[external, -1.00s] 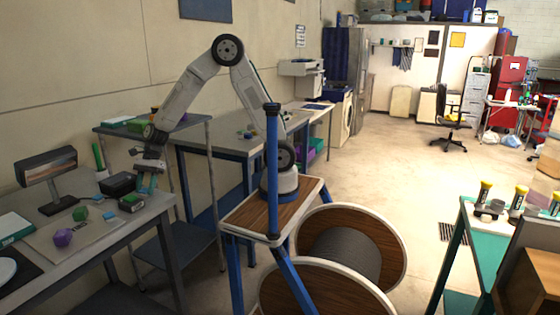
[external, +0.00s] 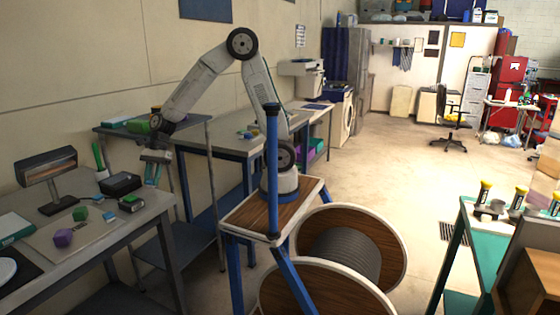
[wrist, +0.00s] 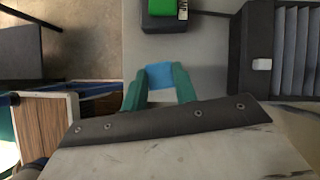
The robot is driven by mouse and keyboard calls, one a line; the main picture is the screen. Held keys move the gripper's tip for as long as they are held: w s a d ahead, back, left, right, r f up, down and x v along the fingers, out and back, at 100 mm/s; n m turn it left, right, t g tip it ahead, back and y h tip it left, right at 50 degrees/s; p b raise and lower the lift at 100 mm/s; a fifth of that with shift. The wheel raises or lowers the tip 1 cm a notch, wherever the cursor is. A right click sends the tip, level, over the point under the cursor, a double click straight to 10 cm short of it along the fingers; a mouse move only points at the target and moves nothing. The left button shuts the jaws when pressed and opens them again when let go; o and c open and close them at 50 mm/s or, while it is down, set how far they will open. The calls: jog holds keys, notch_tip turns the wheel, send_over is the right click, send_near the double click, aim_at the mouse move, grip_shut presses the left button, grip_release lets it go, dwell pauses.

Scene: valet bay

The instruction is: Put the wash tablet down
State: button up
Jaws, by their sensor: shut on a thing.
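My gripper (external: 151,182) hangs above the right end of the grey workbench (external: 150,222), apart from its top. In the wrist view, its teal fingers (wrist: 160,88) are shut on a light blue block (wrist: 160,74), which looks like the wash tablet. In the external view the held block is too small to make out clearly. A green cube (external: 80,214), a purple block (external: 63,238) and a small blue piece (external: 109,216) sit on a pale mat (external: 85,237) on the bench.
A black box (external: 120,184) and a small dark box with a green top (external: 131,202) stand near the gripper; the latter shows ahead in the wrist view (wrist: 164,18). A heater-like lamp (external: 47,166) stands behind. The bench's right front corner looks clear.

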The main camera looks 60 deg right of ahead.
jog(key=s+d+r, duration=0.1)
jog(key=s+d, duration=0.4)
jog(key=s, duration=0.6)
jog(key=shift+s+d, duration=0.15)
jog(key=shift+d, duration=0.1)
